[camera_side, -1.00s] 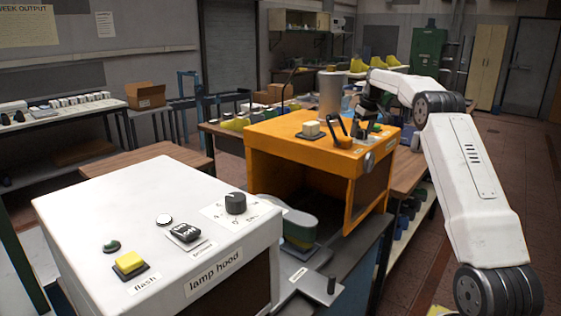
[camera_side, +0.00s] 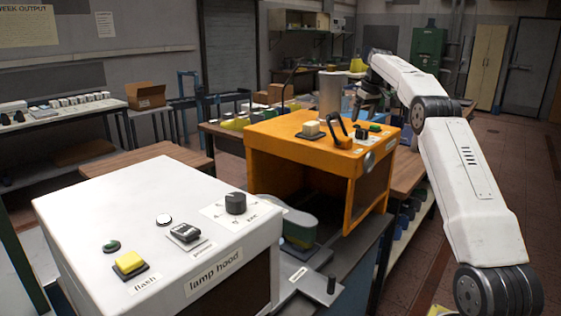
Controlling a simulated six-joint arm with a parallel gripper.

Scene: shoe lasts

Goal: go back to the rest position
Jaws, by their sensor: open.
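My gripper (camera_side: 370,104) is small and dark in this view, at the end of my white arm. It hangs over the back right of the orange machine (camera_side: 275,136), above its top panel. Its jaws are open, and I see nothing held between them. The fingertips are small and partly lost against the cluttered background. They appear clear of the black knob (camera_side: 360,132) and green button (camera_side: 375,128) on the panel.
The orange top also bears a cream button (camera_side: 311,127) and a black upright handle (camera_side: 338,129). A grey cylinder (camera_side: 331,92) stands behind. The white lamp hood (camera_side: 120,210) fills the near left. Open floor (camera_side: 500,160) lies to the right.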

